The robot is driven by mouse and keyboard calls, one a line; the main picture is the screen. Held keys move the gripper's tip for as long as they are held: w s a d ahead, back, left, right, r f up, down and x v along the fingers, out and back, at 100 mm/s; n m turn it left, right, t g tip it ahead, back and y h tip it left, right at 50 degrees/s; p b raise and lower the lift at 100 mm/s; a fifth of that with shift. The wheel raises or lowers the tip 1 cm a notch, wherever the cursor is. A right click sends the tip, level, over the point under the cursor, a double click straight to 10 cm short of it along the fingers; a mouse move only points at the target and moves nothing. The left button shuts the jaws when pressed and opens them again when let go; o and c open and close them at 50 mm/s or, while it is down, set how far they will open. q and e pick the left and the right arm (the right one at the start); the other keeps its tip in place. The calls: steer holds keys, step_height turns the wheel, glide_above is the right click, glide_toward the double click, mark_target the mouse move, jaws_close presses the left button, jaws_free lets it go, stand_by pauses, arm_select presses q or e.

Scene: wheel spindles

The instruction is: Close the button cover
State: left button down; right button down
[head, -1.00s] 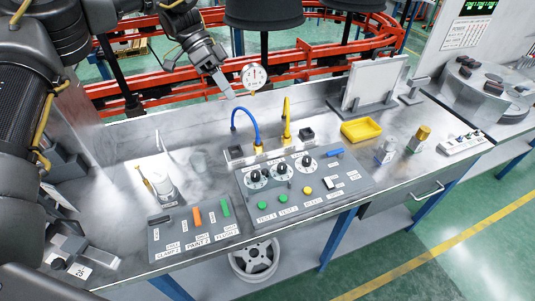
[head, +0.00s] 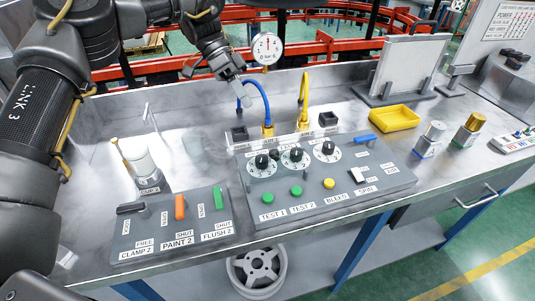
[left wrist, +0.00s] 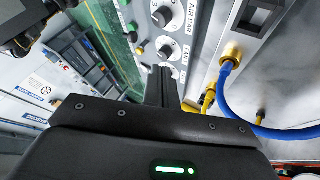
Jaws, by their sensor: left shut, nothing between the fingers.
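My left gripper (head: 238,92) is shut and empty. It hangs above the back of the bench, beside the top of the blue hose (head: 262,97). In the left wrist view its dark fingers (left wrist: 160,80) point toward the dials of the grey control panel. I see no part clearly marked as a button cover. The grey control panel (head: 390,182) carries green buttons (head: 296,191), a yellow button (head: 328,184), a white-and-black piece at SPIN (head: 356,176) and a blue bar (head: 365,139). Whether one of these is the cover, I cannot tell. My right gripper is out of view.
A yellow hose (head: 304,90) and a round gauge (head: 267,48) stand behind the panel. Bare bench lies left of the hoses.

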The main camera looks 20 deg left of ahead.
mark_target(277, 166)
arm_select(q)
steer(key=shift+w+f, duration=0.1)
steer(key=shift+f, duration=0.1)
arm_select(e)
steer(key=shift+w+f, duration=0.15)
